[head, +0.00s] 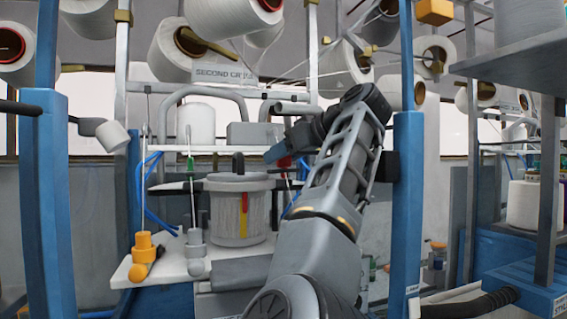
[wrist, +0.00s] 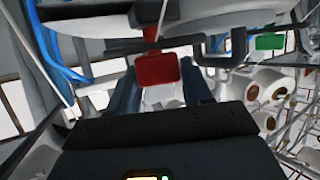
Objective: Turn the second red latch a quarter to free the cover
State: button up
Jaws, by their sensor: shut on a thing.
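A red latch (wrist: 157,70) shows in the wrist view between the two dark fingers of my gripper (wrist: 161,92). My gripper is shut on it. In the head view a small part of the red latch (head: 285,161) shows just below my gripper (head: 272,154), to the right of a round grey drum (head: 230,215) with a flat lid (head: 238,181). Which part is the cover, and how far the latch is turned, I cannot tell. Another red latch is not clearly visible.
A green piece (wrist: 270,42) lies to the right in the wrist view. A white shelf (head: 175,266) carries the drum, a yellow fitting (head: 143,248) and a grey fitting (head: 195,243). Blue posts (head: 46,200) stand left and right (head: 406,200). Yarn cones (head: 175,50) hang above.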

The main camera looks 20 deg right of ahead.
jog(key=shift+d+f, duration=0.1)
jog(key=shift+f, duration=0.1)
jog(key=o, duration=1)
jog(key=shift+c, duration=0.2)
